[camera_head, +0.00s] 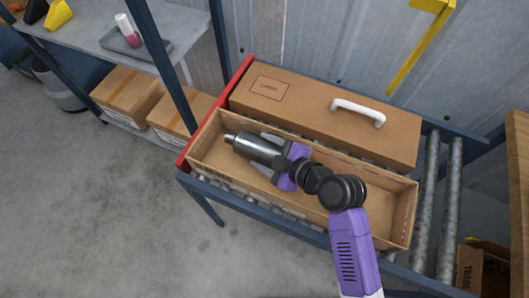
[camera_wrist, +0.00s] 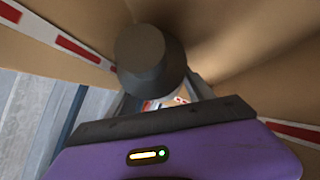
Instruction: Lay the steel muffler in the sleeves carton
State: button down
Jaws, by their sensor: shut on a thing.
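The steel muffler (camera_head: 255,147) is a shiny grey cylinder with a narrow pipe end pointing left in the head view. My gripper (camera_head: 272,153) is shut on it, one finger on each side. The muffler is over or inside the left part of the long open carton (camera_head: 345,204); I cannot tell whether it touches the bottom. In the wrist view the muffler's round dark end (camera_wrist: 150,52) fills the upper middle, with the carton's cardboard walls (camera_wrist: 245,30) around it. My gripper body hides part of the fingers there.
A closed carton (camera_head: 300,110) marked with a label, with a white handle (camera_head: 358,112), lies directly behind the open one. Both rest on a roller conveyor (camera_head: 447,190) with a red end plate (camera_head: 214,110). A shelf (camera_head: 105,42) with a grey tray (camera_head: 137,46) stands at left.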

jog(key=shift+f, duration=0.7)
jog(key=shift+f, duration=0.15)
jog(key=c, duration=0.7)
grip_release()
jog(key=shift+o, duration=0.2)
jog(key=shift+s+d+r, duration=0.2)
jog(key=shift+d, duration=0.05)
jog(key=v, duration=1.1)
jog(key=shift+b, duration=0.45)
